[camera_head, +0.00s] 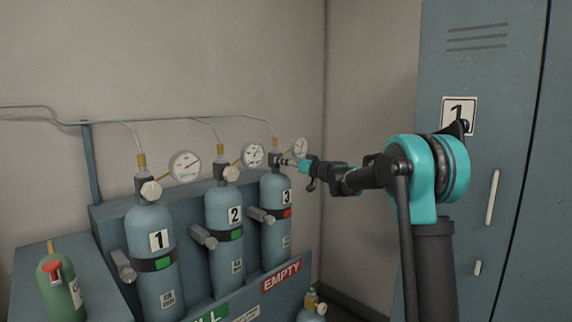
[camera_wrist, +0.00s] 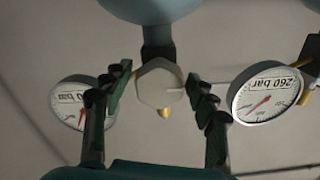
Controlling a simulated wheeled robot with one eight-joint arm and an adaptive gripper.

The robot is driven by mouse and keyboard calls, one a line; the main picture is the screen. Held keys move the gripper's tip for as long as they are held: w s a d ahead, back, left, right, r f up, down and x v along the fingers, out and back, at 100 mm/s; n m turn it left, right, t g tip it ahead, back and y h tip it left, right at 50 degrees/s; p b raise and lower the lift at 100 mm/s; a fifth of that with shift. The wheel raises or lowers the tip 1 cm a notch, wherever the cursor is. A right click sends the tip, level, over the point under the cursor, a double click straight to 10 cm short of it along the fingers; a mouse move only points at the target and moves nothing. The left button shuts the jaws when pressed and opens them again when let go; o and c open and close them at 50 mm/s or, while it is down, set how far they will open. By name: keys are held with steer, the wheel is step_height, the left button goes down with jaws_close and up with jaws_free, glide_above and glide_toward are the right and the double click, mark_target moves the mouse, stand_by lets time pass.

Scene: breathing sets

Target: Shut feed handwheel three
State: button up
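Cylinder three (camera_head: 274,242) is a blue bottle labelled 3 with a red tag, at the right of the rack in the head view. My gripper (camera_head: 292,162) reaches from the right to the valve at its top; the handwheel is largely hidden there. In the wrist view, a pale, faceted handwheel (camera_wrist: 158,84) with a small line on its right side lies between the fingertips. My gripper (camera_wrist: 160,97) is open around it, with a visible gap on each side. The wrist picture is upside down.
Cylinder one (camera_head: 150,270) and cylinder two (camera_head: 223,255), with green tags, stand to the left. Round gauges flank the handwheel in the wrist view, left (camera_wrist: 72,108) and right (camera_wrist: 262,108). A blue locker (camera_head: 480,150) stands at the right. A green bottle (camera_head: 58,290) is at front left.

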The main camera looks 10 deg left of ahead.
steer(key=c, duration=0.9)
steer(key=shift+o, duration=0.2)
steer(key=shift+m, duration=0.4)
steer(key=m, duration=0.3)
steer(key=shift+m, duration=0.3)
steer(key=m, duration=0.4)
steer(key=shift+m, duration=0.3)
steer(key=m, duration=0.4)
steer(key=shift+m, duration=2.2)
